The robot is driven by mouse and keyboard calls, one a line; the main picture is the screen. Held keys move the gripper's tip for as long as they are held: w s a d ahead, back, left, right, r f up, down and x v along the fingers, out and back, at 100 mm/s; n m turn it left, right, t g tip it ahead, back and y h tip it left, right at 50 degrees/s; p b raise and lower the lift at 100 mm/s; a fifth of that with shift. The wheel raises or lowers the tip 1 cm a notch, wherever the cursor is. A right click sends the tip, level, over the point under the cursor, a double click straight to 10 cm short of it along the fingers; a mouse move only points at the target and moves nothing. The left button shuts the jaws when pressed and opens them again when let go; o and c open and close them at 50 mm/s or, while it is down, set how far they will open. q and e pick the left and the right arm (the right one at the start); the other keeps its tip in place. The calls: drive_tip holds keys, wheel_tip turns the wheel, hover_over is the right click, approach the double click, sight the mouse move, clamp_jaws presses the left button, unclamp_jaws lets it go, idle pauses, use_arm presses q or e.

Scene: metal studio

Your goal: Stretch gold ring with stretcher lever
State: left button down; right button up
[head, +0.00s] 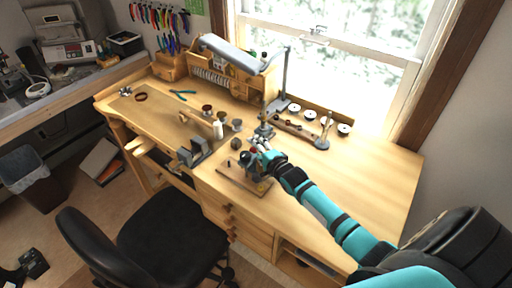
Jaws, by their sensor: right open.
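My right gripper (258,147) is over the workbench (370,175), at the end of the teal and black arm coming in from the lower right. It is open. A small upright metal tool (263,130), perhaps the ring stretcher, stands just beyond the fingers. I cannot tell whether the gripper touches it. A wooden board (237,180) with small tools lies just in front of the gripper, partly covered by it. The gold ring and the stretcher lever are too small to make out. My left gripper is not in view.
A black chair (165,232) stands against the bench front. A grey vise (196,151) sits at the front edge. A lamp (232,54) arches over the back. Round dishes (310,115) and a stand (323,131) are at the back right. The bench's right end is clear.

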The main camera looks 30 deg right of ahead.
drive_tip(key=shift+w, duration=0.1)
drive_tip(key=shift+c, duration=0.3)
clamp_jaws()
drive_tip(key=shift+w+f, duration=0.1)
drive_tip(key=shift+f, duration=0.05)
